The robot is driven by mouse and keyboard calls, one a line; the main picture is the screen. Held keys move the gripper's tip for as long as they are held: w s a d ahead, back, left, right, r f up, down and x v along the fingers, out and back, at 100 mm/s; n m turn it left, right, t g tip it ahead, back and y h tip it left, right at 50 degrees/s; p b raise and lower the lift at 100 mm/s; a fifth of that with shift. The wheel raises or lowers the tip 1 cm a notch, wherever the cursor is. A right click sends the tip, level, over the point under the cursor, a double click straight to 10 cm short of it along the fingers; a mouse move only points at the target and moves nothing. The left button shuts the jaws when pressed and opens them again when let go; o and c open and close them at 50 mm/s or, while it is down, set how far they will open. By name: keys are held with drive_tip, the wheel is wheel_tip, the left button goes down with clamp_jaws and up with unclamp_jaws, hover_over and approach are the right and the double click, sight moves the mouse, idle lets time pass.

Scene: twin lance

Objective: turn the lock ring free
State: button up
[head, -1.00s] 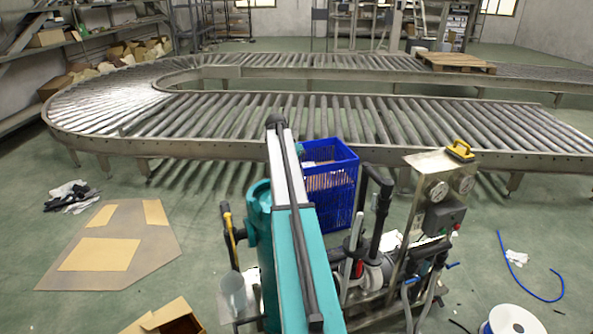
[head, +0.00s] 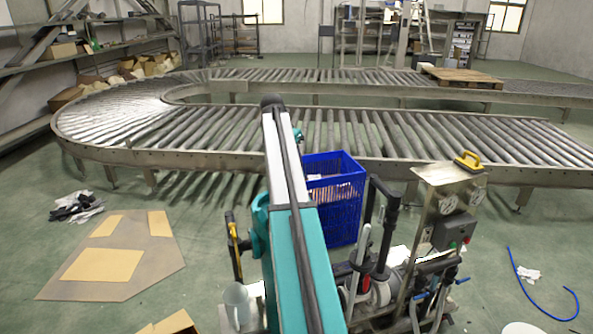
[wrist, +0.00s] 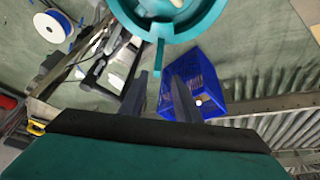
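A wheeled-looking machine stand (head: 432,212) with gauges, a black pump, hoses and upright black and grey rods stands right of my arm in the head view. I cannot make out a lock ring on it. In the head view my gripper is hidden behind my arm.
A blue crate (head: 333,205) stands behind my arm, also in the wrist view (wrist: 207,77). A roller conveyor (head: 150,157) curves across the back. Cardboard (head: 115,260) lies at left, a blue hose (head: 541,300) at right. A cable spool (wrist: 52,26) stands on the floor.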

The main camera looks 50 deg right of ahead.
drive_tip(key=shift+v, duration=1.15)
drive_tip(key=shift+s+f, duration=0.1)
drive_tip(key=shift+s, duration=0.05)
